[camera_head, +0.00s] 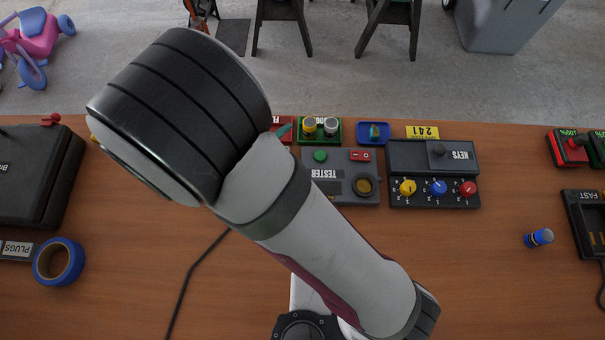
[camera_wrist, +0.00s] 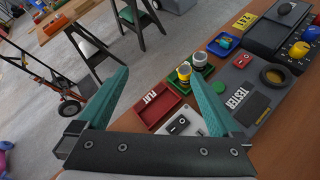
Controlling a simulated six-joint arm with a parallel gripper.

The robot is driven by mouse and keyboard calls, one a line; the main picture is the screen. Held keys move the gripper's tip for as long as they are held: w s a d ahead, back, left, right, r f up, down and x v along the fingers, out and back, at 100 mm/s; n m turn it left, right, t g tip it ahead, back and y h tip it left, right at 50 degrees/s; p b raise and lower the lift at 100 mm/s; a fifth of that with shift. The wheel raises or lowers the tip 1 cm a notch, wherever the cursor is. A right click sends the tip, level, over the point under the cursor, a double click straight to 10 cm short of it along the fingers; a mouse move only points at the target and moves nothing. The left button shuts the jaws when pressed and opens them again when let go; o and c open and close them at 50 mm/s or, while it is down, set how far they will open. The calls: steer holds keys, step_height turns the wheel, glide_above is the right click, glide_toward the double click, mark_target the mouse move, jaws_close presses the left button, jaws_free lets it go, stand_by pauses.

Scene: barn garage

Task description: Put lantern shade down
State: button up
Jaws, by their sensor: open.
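My gripper (camera_wrist: 158,80) shows in the wrist view with its two teal fingers spread apart and nothing held between them. It hangs over the back edge of the workbench (camera_head: 470,270), beside a red tray (camera_wrist: 158,108) with a white label. In the head view my arm covers most of the gripper, and only a teal fingertip shows near the red tray. I cannot pick out a lantern shade in either view. A green tray (camera_head: 333,138) holds a yellow-topped and a grey-topped cylinder. It lies just beyond the right finger in the wrist view.
A grey tester (camera_head: 340,190), a keys box (camera_head: 430,155) with coloured knobs and a blue tray (camera_head: 373,132) stand nearby. Blue tape (camera_head: 58,262) and a black case (camera_head: 38,175) are at left. A blue cylinder (camera_head: 538,238) lies at right. The front right bench is mostly clear.

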steer(key=s+d+r+m+g, duration=0.3)
steer(key=s+d+m+g, duration=0.25)
steer(key=d+m, duration=0.35)
steer(key=s+d+r+m+g, duration=0.2)
steer(key=s+d+m+g, duration=0.3)
steer(key=d+m, duration=0.4)
steer(key=s+a+r+m+y, duration=0.2)
steer(key=s+a+m+y, duration=0.1)
steer(key=s+m+y, duration=0.5)
steer(key=s+m, duration=0.2)
steer(key=m, duration=0.2)
steer(key=shift+s+a+m, duration=0.2)
steer(key=shift+s+m, duration=0.2)
steer(key=shift+r, duration=0.1)
